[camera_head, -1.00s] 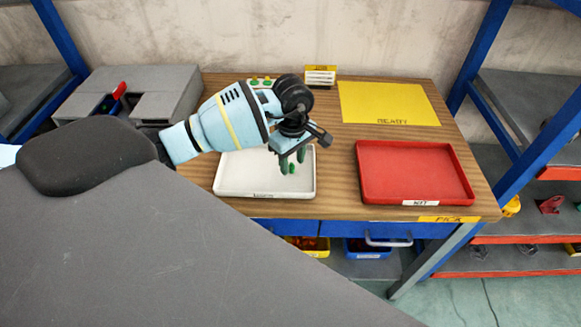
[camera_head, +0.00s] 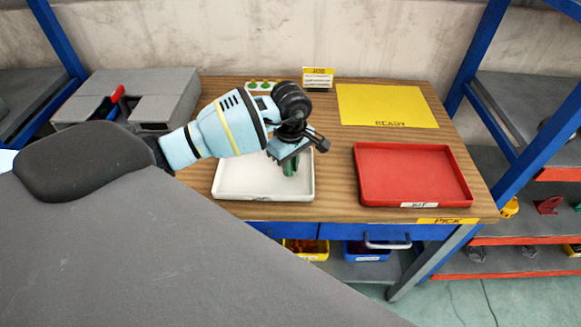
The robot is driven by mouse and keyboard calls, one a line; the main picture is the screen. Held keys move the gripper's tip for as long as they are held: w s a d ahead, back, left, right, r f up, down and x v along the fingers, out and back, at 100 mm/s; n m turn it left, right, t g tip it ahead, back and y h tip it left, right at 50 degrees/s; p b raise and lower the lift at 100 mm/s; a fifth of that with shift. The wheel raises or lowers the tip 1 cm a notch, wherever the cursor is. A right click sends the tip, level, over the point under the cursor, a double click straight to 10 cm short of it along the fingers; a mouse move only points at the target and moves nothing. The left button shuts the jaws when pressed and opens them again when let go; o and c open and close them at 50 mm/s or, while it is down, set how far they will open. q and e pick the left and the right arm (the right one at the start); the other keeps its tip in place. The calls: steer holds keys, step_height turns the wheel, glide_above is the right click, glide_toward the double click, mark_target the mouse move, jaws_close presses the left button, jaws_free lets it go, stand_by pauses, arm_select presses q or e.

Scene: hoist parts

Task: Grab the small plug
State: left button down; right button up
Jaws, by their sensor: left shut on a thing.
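My left gripper (camera_head: 290,166) is over the right part of the white tray (camera_head: 234,188) on the wooden table. Its fingers are close together, shut on the small green plug, which they almost wholly hide. I cannot tell whether the plug still touches the tray floor. The rest of the white tray that shows looks empty. My right gripper is not in view.
An empty red tray (camera_head: 412,175) labelled KIT lies to the right. A yellow mat (camera_head: 386,103) marked READY lies behind it. A small sign (camera_head: 318,78) and a strip with green buttons (camera_head: 264,87) stand at the back. A grey block (camera_head: 150,92) is at the left.

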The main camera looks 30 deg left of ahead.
arm_select(q)
steer(key=shift+r, duration=0.15)
steer(key=shift+r, duration=0.55)
step_height(320, 180, up, 2)
steer(key=shift+r, duration=0.1)
steer(key=s+r+b, duration=0.1)
steer(key=s, duration=1.5)
steer(key=shift+d+r, duration=0.15)
steer(key=shift+r, duration=0.05)
